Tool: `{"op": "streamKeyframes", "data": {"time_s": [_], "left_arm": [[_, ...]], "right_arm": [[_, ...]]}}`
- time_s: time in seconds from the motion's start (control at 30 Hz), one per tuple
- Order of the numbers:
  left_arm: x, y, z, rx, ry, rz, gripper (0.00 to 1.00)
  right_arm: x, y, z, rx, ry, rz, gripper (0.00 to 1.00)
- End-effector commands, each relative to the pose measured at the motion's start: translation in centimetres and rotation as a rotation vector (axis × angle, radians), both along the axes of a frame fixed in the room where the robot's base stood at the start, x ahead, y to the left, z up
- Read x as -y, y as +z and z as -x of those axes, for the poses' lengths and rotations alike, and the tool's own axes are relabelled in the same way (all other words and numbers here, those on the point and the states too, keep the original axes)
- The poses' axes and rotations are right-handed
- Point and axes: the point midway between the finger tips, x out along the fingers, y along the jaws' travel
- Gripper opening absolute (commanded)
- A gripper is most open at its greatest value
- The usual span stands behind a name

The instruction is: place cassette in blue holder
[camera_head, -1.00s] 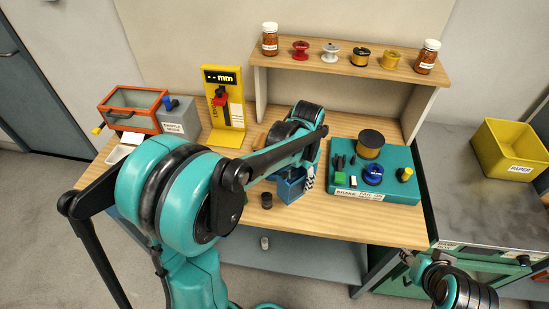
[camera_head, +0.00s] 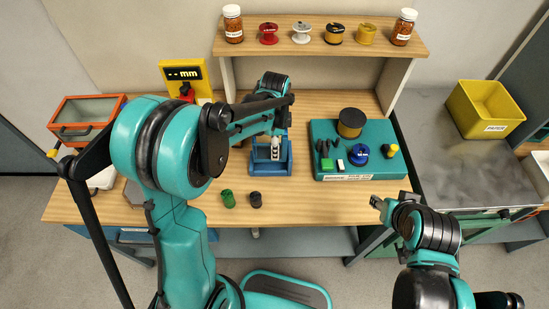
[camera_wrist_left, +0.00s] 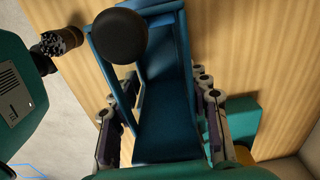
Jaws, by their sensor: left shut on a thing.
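The blue holder (camera_head: 256,167) stands on the wooden table, left of the green block, and fills the middle of the left wrist view (camera_wrist_left: 165,50). My left gripper (camera_head: 275,150) points down at the holder, between its upright sides. In the left wrist view its fingers (camera_wrist_left: 160,125) lie on either side of dark blue surfaces. It is shut on the cassette, which is mostly hidden; I cannot tell how deep it sits. My right gripper (camera_head: 378,203) is away at the table's right front edge; its jaw opening is unclear.
A green cylinder (camera_head: 228,198) and a black cylinder (camera_head: 256,200) stand in front of the holder. The teal block (camera_head: 330,166) with spools is to its right. A shelf (camera_head: 310,46) with jars and spools is behind. The front right tabletop is clear.

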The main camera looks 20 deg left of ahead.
Motion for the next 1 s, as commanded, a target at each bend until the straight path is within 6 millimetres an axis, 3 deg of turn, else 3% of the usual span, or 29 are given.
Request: {"op": "streamKeyframes", "data": {"time_s": [0.27,0.5,0.87,0.9,0.97,1.0], "left_arm": [[0.0,-2.3,0.0,0.000,0.001,0.000,0.01],[0.0,-5.8,0.0,0.000,0.001,0.000,0.01],[0.0,-6.1,0.0,0.000,0.001,0.000,0.01],[0.0,-6.2,0.0,0.000,0.001,0.000,0.49],[0.0,-6.1,0.0,0.000,0.001,0.000,0.65],[0.0,-6.1,0.0,0.000,0.001,0.000,0.67]], "right_arm": [[0.0,-0.6,0.0,0.000,0.000,0.000,0.40],[0.0,-1.6,0.0,0.000,0.000,0.000,0.40],[0.0,-1.9,0.0,0.000,0.000,0.000,0.40],[0.0,-1.9,0.0,0.000,0.000,0.000,0.40],[0.0,-1.8,0.0,0.000,0.000,0.000,0.40],[0.0,-1.8,0.0,0.000,0.000,0.000,0.40]]}}
